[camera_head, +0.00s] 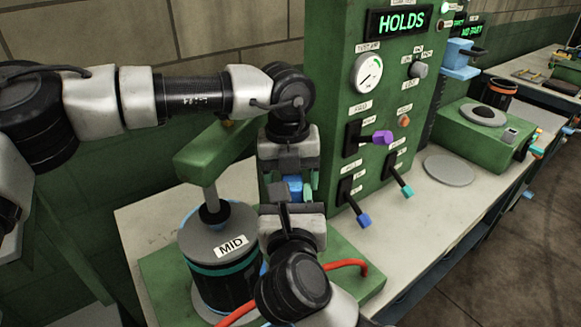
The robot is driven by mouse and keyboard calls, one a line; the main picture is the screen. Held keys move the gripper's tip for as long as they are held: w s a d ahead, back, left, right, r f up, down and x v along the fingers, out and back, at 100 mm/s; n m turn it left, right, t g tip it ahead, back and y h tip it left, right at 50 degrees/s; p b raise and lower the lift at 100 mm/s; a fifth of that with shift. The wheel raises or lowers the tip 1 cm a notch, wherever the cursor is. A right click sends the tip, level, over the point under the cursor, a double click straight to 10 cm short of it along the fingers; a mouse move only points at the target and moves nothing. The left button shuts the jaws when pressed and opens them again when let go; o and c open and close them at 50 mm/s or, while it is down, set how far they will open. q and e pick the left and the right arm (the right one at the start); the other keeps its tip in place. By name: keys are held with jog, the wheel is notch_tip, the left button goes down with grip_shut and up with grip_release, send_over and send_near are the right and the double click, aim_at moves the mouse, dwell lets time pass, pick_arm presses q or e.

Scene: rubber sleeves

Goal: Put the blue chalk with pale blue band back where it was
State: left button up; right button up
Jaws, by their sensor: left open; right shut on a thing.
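A small blue piece (294,187), which looks like the blue chalk, shows between my two grippers in front of the green panel. Its pale blue band cannot be made out clearly. My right gripper (292,205) comes up from below and is shut on it. My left gripper (292,178) points down from above, open, with its fingers close to the upper part of the piece. Whether they touch it cannot be told. Both grippers hide much of the piece.
A green panel (340,80) with a gauge, purple, teal and blue levers and a lit "HOLDS" display stands behind. A drum labelled "MID" (223,245) stands left under a green press arm (215,150). A red hose (345,265) lies by the base.

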pick_arm(q)
jog(key=c, duration=0.9)
jog(key=shift+c, duration=1.1)
pick_arm(e)
jog(key=o, duration=0.9)
